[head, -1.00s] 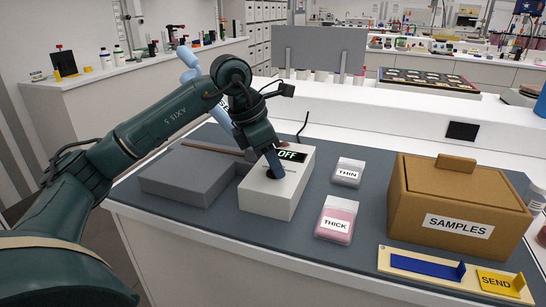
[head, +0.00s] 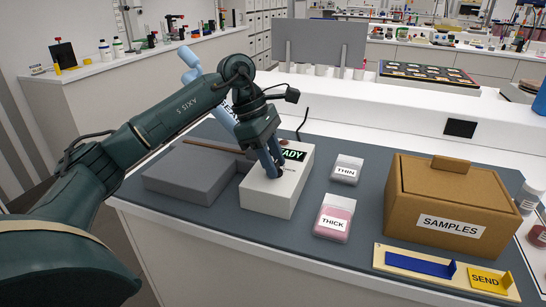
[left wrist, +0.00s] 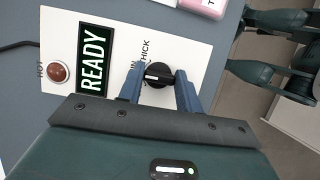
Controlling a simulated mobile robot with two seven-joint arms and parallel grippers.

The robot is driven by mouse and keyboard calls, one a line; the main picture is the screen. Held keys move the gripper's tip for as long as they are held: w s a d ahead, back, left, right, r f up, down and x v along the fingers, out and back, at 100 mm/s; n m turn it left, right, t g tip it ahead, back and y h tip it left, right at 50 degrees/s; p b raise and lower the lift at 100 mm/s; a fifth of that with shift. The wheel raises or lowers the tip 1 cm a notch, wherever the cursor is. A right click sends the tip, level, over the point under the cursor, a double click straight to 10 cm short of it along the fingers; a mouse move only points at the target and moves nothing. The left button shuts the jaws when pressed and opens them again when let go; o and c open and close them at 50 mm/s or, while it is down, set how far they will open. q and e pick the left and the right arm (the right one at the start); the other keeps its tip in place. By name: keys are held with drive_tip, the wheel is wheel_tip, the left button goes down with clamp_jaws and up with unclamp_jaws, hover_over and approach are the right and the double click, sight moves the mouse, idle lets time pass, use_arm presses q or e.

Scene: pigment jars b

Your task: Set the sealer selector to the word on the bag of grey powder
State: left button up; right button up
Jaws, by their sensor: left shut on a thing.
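The bag of grey powder (head: 345,177) lies on the dark mat and its label reads THIN. The sealer (head: 277,204) is a white box left of it, with a lit display (left wrist: 94,60) reading READY. My left gripper (head: 277,177) is shut on the black selector knob (left wrist: 160,77) on the sealer's top. In the left wrist view, the knob's white mark points left, towards a partly covered word ending in IN. The word THICK (left wrist: 146,50) stands above it. A finger hides part of the lettering. My right gripper is not in view.
A pink bag labelled THICK (head: 335,218) lies in front of the grey one. A brown SAMPLES box (head: 440,205) and a SEND tray (head: 393,257) are at the right. A grey block (head: 190,175) adjoins the sealer's left. A red lamp marked HOT (left wrist: 58,73) sits beside the display.

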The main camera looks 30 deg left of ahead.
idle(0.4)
use_arm(q)
drive_tip(key=o, duration=1)
drive_tip(key=v, duration=1.3)
drive_tip(key=shift+a+r+p, duration=0.1)
drive_tip(key=shift+p, duration=0.3)
